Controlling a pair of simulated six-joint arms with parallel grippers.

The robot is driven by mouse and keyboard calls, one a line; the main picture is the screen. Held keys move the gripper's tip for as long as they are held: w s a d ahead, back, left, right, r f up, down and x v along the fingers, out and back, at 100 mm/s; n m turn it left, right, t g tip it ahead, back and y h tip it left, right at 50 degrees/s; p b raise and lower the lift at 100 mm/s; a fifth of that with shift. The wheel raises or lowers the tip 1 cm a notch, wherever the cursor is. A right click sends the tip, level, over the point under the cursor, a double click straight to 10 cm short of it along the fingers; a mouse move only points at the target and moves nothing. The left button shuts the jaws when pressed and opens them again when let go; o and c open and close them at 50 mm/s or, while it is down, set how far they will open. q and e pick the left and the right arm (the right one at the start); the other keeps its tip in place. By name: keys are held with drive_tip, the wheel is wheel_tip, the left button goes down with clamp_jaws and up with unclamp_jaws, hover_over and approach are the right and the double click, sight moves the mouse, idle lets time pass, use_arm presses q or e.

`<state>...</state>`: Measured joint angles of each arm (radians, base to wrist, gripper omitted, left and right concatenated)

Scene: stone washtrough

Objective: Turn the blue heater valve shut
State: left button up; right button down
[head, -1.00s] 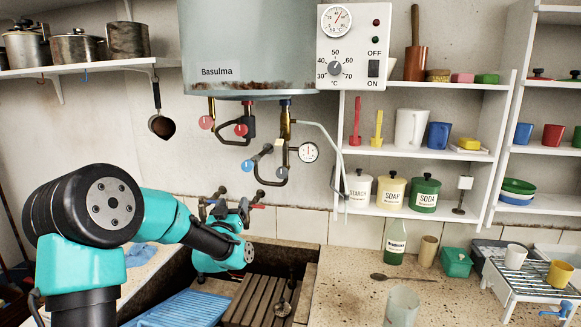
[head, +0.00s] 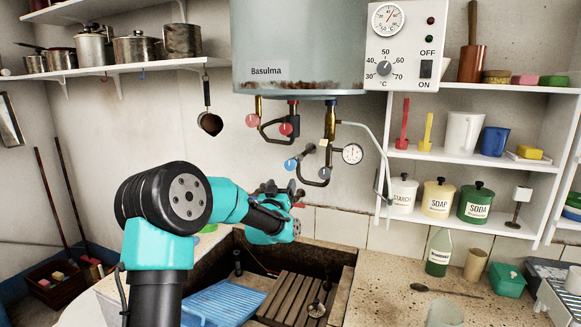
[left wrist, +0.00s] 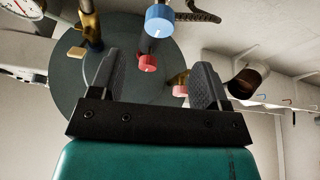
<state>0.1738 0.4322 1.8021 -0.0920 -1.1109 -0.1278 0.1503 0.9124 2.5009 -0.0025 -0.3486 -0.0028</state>
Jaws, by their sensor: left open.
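The heater (head: 300,45) is a grey tank with pipes below it. The blue valve (head: 291,165) has a round blue knob on a short stem at the right pipe. It also shows at the top of the left wrist view (left wrist: 158,20). My left gripper (head: 278,187) is open and empty, just below the blue knob in the head view. In the left wrist view the blue knob lies beyond the fingertips (left wrist: 158,60), apart from them. My right gripper is not in view.
A dial gauge (head: 352,154) is on the right. Below are the trough with a blue rack (head: 222,303) and wooden slats (head: 290,300). A ladle (head: 209,123) hangs at left.

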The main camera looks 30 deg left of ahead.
sight(290, 167)
use_arm(q)
drive_tip(key=x, duration=1.1)
drive_tip(key=shift+c, duration=0.4)
drive_tip(key=c, duration=0.9)
drive_tip(key=shift+o, duration=0.2)
drive_tip(key=shift+f, duration=0.1)
